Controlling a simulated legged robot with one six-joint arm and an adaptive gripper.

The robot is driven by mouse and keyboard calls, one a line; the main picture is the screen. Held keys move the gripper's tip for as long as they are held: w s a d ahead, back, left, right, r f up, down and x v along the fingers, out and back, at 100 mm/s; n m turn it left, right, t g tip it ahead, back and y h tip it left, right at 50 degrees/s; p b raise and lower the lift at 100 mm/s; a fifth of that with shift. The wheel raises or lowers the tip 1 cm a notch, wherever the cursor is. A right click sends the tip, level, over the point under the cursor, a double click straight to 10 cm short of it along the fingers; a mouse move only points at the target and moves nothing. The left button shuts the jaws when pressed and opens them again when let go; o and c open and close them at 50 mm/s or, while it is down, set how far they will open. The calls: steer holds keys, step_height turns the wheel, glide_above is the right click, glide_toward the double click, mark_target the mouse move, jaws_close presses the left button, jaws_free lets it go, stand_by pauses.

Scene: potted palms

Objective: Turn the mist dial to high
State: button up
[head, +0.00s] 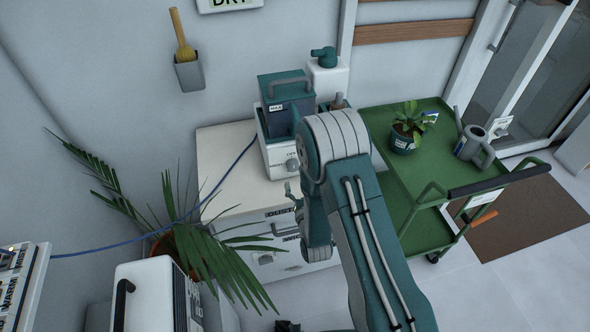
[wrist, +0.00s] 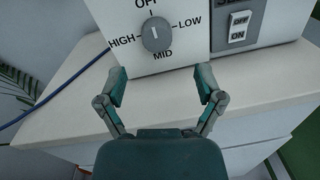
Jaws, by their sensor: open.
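The mist dial (wrist: 156,37) is a dark grey round knob on a white front panel, with OFF above, LOW right, MID below and HIGH left. Its short white mark stands upright and seems to point at OFF. The mister (head: 281,150), a white base with a teal tank, stands on a cabinet; its dial shows small in the head view (head: 291,165). My gripper (wrist: 161,80) is open and empty, its fingertips apart below the dial and not touching it. In the head view my arm hides part of the mister.
A second panel with an OFF/ON switch (wrist: 239,27) is right of the dial. The pale cabinet top (wrist: 70,110) is clear in front. A blue cable (wrist: 58,88) runs at left. A palm (head: 190,235) stands left of the cabinet, and a green cart (head: 385,185) stands right.

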mark_target(294, 169)
steer(key=x, duration=0.6)
steer(key=shift+a, duration=0.35)
steer(key=shift+d, duration=0.15)
steer(key=shift+c, duration=1.2)
steer(key=c, duration=0.9)
